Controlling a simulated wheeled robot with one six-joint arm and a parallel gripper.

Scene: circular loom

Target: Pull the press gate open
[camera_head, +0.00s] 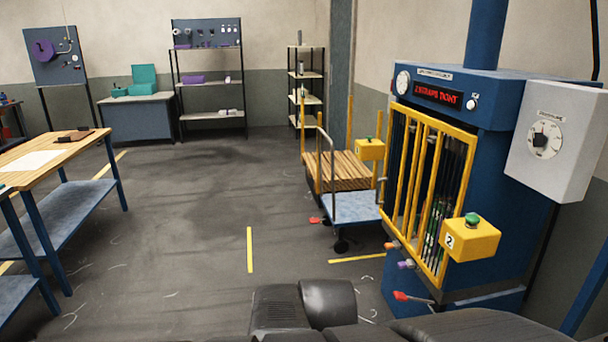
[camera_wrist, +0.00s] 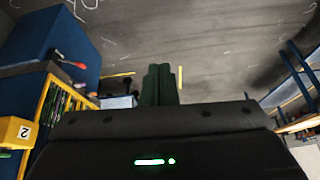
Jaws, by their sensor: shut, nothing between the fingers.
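The press (camera_head: 450,90) is a blue machine on the right in the head view, with a lit red display on top. Its gate (camera_head: 440,121) is a frame of yellow upright bars and appears closed across the front opening. Dark green-tinted rods show behind the bars. In the wrist view, part of the yellow gate (camera_wrist: 42,112) shows at the left edge. My gripper (camera_wrist: 160,72) is shut and empty, its dark fingers pointing over the floor, apart from the gate. In the head view only dark arm parts show along the bottom; the fingers are not visible there.
A yellow box with a green button (camera_head: 472,238) stands at the gate's right side. A cart (camera_head: 350,207) stands left of the press. A wooden workbench (camera_head: 50,155) is at left. The floor between is clear.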

